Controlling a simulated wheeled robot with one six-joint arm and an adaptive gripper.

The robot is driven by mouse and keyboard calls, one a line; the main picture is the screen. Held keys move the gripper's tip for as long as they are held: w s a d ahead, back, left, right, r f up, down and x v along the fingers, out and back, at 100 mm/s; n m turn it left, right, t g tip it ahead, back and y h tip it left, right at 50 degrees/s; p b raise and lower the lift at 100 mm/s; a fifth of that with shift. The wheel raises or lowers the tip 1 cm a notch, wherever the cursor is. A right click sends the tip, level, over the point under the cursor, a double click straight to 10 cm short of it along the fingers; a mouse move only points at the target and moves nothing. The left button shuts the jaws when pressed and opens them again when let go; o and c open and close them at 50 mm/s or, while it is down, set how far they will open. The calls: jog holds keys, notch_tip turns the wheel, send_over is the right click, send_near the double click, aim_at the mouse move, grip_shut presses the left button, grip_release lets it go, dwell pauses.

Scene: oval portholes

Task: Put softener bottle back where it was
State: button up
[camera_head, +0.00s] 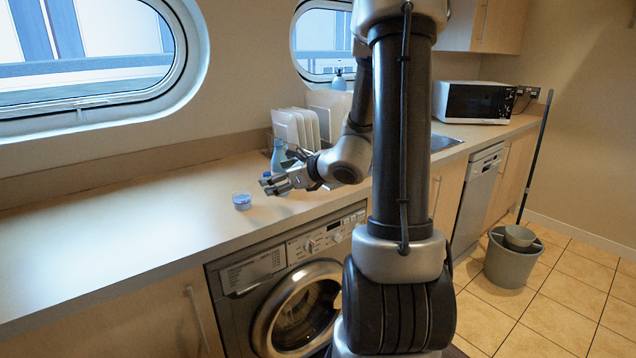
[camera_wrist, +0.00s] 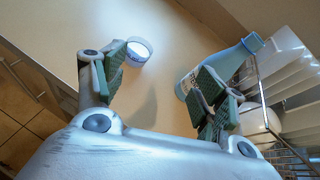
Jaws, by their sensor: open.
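A light blue bottle (camera_head: 278,152), which looks like the softener bottle, stands upright on the counter, just behind my gripper (camera_head: 273,183). Its lower part is hidden by the gripper in the head view. In the wrist view the bottle (camera_wrist: 229,63) shows a pale label and a blue top, beyond the right finger and not between the fingers. My gripper (camera_wrist: 160,88) is open and empty, its green-padded fingers wide apart. I cannot tell whether the right finger touches the bottle. A small round blue-and-white tub (camera_head: 241,201) stands on the counter left of the gripper.
White plates in a rack (camera_head: 296,128) stand close behind the bottle. A washing machine (camera_head: 290,290) is under the counter (camera_head: 130,220), whose left part is clear. A microwave (camera_head: 473,102) stands far right. Another bottle (camera_head: 339,80) is by the right window.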

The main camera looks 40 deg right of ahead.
jog(key=s+a+r+n+g+y, duration=0.2)
jog(key=s+a+n+g, duration=0.1)
jog(key=s+a+n, duration=0.4)
jog(key=s+a+r+n+g+y, duration=0.2)
jog(key=s+a+n+g, duration=0.3)
jog(key=s+n, duration=0.4)
jog(key=s+d+r+n+h, duration=0.4)
jog(key=s+d+n+h, duration=0.3)
jog(key=n, duration=0.7)
jog(key=s+d, duration=0.2)
jog(key=s, duration=0.2)
jog(key=shift+d+r+h, duration=0.25)
jog(key=shift+r+h, duration=0.05)
jog(key=shift+g, duration=0.3)
